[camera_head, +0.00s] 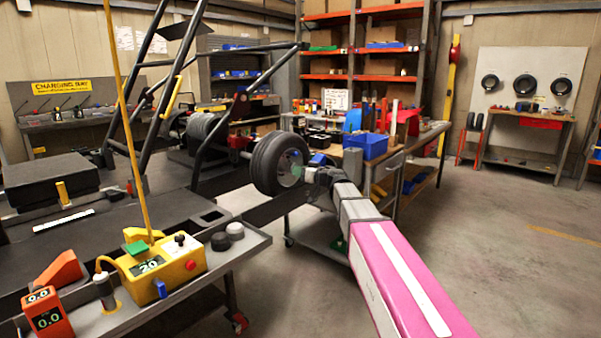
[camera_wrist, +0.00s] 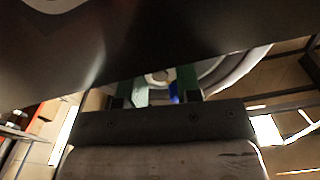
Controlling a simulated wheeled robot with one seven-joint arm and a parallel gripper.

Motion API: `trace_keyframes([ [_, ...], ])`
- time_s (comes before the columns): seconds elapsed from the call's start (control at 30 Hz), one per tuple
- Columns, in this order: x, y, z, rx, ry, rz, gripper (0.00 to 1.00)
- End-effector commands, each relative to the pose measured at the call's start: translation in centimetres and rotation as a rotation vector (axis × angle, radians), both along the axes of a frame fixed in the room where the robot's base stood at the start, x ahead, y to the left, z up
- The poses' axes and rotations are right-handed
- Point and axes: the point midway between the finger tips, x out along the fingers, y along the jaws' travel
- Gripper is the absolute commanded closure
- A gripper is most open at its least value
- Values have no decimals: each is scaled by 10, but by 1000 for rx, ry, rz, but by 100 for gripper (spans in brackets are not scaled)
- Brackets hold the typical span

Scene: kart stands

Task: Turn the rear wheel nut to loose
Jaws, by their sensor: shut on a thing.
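The rear wheel (camera_head: 268,165), a black tyre with a pale rim, is mounted on the kart frame in the middle of the head view. My arm reaches in from the lower right, and my gripper (camera_head: 309,174) is at the wheel's hub. In the wrist view, my gripper's two green fingers (camera_wrist: 158,88) stand either side of the hub centre, with the pale rim (camera_wrist: 235,70) behind. My gripper is shut on the wheel nut, which is mostly hidden by the fingers. A small blue part (camera_wrist: 173,94) shows between them. The nut's turn angle cannot be told.
A yellow control box (camera_head: 165,265) sits on a grey bench at the lower left. A blue bin (camera_head: 366,145) stands on a workbench just behind the wheel. Dark kart tubes (camera_head: 215,125) rise to the left. The floor (camera_head: 500,250) at right is clear.

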Motion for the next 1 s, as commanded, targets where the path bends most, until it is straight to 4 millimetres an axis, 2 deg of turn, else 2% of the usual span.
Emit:
trace_keyframes([
  [0.07, -2, 0, -2, -6, 0, 2, 92],
  [0.1, -2, 0, -2, -6, 0, 2, 58],
  [0.17, -2, 0, -2, -5, 0, 2, 43],
  [0.57, -6, -6, -1, -2, 0, -1, 43],
  [1.0, -54, -66, -1, -3, 0, -2, 43],
])
